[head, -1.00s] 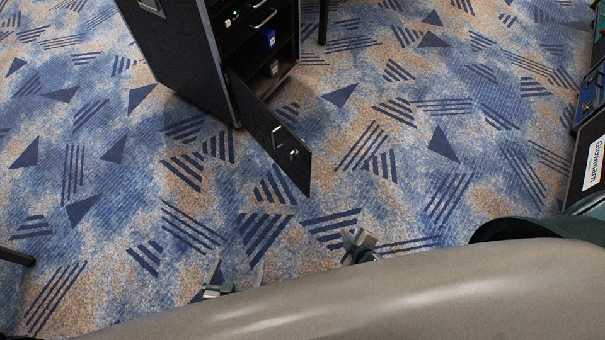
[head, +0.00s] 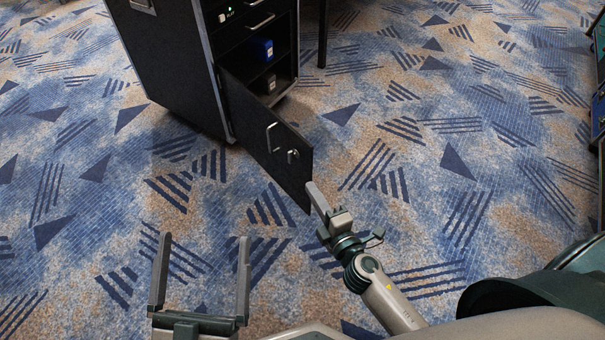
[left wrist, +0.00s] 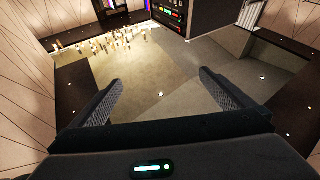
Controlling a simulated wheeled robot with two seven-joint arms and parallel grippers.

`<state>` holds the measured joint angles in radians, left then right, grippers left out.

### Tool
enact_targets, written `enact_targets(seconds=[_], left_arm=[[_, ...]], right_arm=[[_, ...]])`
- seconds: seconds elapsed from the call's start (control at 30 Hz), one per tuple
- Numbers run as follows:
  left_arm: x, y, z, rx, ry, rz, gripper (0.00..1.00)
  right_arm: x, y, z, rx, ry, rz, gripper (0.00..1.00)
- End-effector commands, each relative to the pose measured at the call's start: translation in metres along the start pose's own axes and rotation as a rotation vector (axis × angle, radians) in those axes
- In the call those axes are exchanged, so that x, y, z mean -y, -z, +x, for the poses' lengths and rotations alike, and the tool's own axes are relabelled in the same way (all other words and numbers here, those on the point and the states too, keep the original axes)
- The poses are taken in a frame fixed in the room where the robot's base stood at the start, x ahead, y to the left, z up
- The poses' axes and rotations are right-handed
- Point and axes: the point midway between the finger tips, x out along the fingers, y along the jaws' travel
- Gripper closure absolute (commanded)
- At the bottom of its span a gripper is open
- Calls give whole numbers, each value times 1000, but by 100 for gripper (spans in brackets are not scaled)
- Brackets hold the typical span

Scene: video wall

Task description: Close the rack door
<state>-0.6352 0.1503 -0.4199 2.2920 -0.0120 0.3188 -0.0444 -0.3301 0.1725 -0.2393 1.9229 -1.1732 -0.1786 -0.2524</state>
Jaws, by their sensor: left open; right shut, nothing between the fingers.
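The black rack (head: 177,65) stands at the upper middle of the head view. Its lower door (head: 262,133) is swung open, angling out toward the lower right, with a handle and a lock on its face. My right gripper (head: 314,190) is shut and empty, with its tips at the door's free edge. I cannot tell whether they touch it. My left gripper (head: 204,238) is open and empty, below and left of the door and apart from it. Its two fingers also show spread in the left wrist view (left wrist: 160,76).
Inside the rack's open lower bay are a blue box (head: 261,49) and a small white-labelled item (head: 271,82). Patterned blue and tan carpet (head: 420,150) lies clear around the rack. Dark panels (head: 598,110) stand along the right edge.

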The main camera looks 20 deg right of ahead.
Motion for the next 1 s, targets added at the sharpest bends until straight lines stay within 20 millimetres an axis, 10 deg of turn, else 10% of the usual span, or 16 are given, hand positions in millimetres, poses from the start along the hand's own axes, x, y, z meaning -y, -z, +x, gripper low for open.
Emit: enact_targets(seconds=[0.3,1.0], left_arm=[[-1,29,-4,-89,1,-10,0],[3,14,-1,-10,8,-9,0]], right_arm=[[-16,4,0,-9,-67,-61,100],[-19,4,30,-10,-67,-59,100]])
